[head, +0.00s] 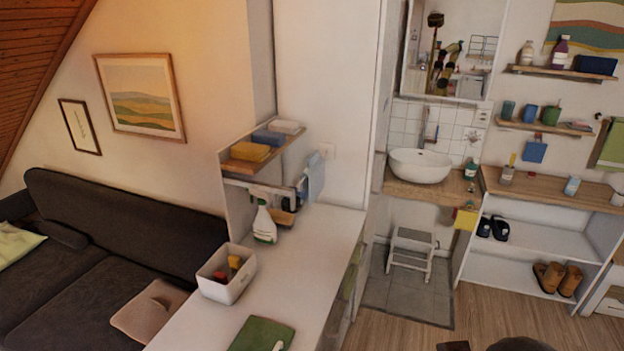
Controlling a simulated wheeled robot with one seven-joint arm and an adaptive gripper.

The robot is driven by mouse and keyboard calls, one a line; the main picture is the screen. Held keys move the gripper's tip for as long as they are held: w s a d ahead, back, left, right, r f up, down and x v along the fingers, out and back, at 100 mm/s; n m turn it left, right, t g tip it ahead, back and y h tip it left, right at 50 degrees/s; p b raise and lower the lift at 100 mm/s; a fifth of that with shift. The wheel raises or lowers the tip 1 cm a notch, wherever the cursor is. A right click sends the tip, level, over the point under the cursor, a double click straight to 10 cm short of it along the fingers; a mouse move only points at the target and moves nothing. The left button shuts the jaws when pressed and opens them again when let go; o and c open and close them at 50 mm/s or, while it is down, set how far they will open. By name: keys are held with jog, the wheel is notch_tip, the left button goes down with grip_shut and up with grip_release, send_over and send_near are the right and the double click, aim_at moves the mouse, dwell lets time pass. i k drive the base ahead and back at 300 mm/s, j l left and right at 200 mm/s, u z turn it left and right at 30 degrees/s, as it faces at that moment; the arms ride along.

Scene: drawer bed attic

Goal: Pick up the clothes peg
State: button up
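I cannot make out a clothes peg for certain. A small pale object (278,346) lies on the dark green folded cloth (258,333) at the bottom edge, partly cut off and too small to identify. The cloth lies on the white counter (310,262). My gripper's fingers do not show in the head view. Dark shapes at the bottom right edge may be part of my arm, but I cannot tell.
A white bin (226,284) with red and yellow items and a spray bottle (264,222) stand on the counter. A dark sofa (120,240) is on the left. A step stool (411,253) stands under the basin (420,165).

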aim_at(220, 277)
jog(key=i+l+u, duration=0.15)
jog(key=i+u, duration=0.2)
jog(key=i+l+u, duration=0.65)
jog(key=i+l, duration=0.05)
jog(key=i, duration=0.1)
